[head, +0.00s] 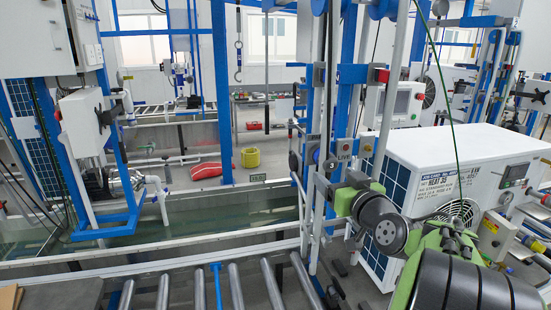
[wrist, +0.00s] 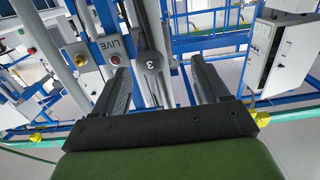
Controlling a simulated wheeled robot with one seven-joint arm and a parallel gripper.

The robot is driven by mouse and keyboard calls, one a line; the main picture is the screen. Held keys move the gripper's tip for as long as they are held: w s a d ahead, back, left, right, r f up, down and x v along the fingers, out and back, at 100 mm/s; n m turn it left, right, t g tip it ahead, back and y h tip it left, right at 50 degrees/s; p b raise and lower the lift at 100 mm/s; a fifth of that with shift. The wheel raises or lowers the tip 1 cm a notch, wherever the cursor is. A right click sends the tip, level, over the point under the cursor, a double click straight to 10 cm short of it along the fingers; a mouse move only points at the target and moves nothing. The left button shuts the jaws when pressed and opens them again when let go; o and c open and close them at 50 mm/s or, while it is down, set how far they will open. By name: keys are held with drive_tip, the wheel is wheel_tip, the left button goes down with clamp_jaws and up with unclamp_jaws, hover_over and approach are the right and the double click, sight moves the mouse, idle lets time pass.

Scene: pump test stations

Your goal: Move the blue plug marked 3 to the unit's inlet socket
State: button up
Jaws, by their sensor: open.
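A dark, rounded plug marked 3 (wrist: 151,62) hangs on the blue-and-grey post structure; its body looks dark grey rather than blue. It also shows in the head view (head: 330,164), just above my arm. My gripper (wrist: 160,68) is open, with one finger on each side of the plug's line in the wrist view. I see no finger touching the plug, and the depth between them is hard to judge. The white unit (head: 445,165) with a printed label stands at the right in the head view. I cannot pick out its inlet socket for sure.
A panel marked LIVE (head: 344,150) with a red button (wrist: 115,60) is beside the plug. A brass fitting (wrist: 80,60) sits left of it in the wrist view. A roller conveyor (head: 200,290) runs across the front. Blue posts and pipes crowd the area around my gripper.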

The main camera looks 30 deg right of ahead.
sight(332, 165)
drive_tip(key=shift+s+d+r, duration=0.2)
drive_tip(key=shift+s+d, duration=0.05)
drive_tip(key=shift+d, duration=0.25)
drive_tip(key=p+x, duration=0.2)
drive_tip(key=x, duration=0.2)
drive_tip(key=p+x, duration=0.2)
drive_tip(key=x, duration=0.2)
drive_tip(key=shift+w+d+r, duration=0.2)
drive_tip(key=shift+w+d, duration=0.1)
drive_tip(key=shift+b, duration=0.7)
idle(0.6)
